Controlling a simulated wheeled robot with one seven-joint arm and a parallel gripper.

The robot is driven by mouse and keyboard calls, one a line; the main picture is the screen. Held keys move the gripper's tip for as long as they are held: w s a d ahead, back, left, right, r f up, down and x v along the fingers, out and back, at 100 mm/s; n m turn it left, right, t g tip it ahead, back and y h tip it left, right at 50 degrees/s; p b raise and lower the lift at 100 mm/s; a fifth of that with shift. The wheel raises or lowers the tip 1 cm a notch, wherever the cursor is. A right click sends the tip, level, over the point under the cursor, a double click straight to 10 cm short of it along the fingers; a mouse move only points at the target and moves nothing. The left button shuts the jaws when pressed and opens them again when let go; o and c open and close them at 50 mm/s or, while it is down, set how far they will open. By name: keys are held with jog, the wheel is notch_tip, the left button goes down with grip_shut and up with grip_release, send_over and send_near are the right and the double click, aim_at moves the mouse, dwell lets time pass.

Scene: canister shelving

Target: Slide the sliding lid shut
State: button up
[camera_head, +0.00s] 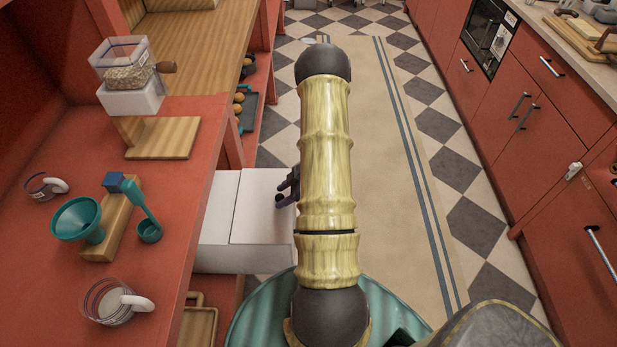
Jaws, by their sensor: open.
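A white box (215,215) stands low beside the red shelving, partly under its edge. A white panel (258,200), which looks like its sliding lid, covers the right part of its top; a thin seam separates it from the white part on the left. I cannot tell how far the lid is open. My gripper (286,189) is at the right edge of the white panel, mostly hidden behind my arm. Its dark fingers are open; I cannot tell whether they touch the lid.
The red shelf (180,215) at left holds a grain dispenser (128,75), a teal funnel (78,219), a teal scoop (149,230) and measuring cups. A beige rug (390,170) on the checkered floor leaves free room to the right. Red cabinets (490,90) line the right side.

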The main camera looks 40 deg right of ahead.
jog(key=v, duration=1.5)
jog(key=shift+s+d+r, duration=0.15)
jog(key=shift+s, duration=0.05)
jog(key=shift+w, duration=0.1)
jog(key=w+a+r+m+t+h+p, duration=0.1)
jog(key=w+a+r+m+h+p, duration=0.2)
jog(key=w+r, duration=0.35)
jog(key=w+a+r+m+t+h, duration=0.1)
jog(key=w+a+r+h, duration=0.25)
jog(key=w+r, duration=0.3)
jog(key=s+a+r+m+g+p, duration=0.1)
jog(key=s+a+r+m+g, duration=0.1)
jog(key=s+a, duration=0.5)
jog(key=s+a+r+m+g+p, duration=0.2)
jog(key=s+a, duration=0.5)
jog(key=a, duration=0.8)
jog(key=shift+r+m+g, duration=0.7)
jog(key=shift+r+g, duration=0.1)
jog(key=shift+r, duration=0.1)
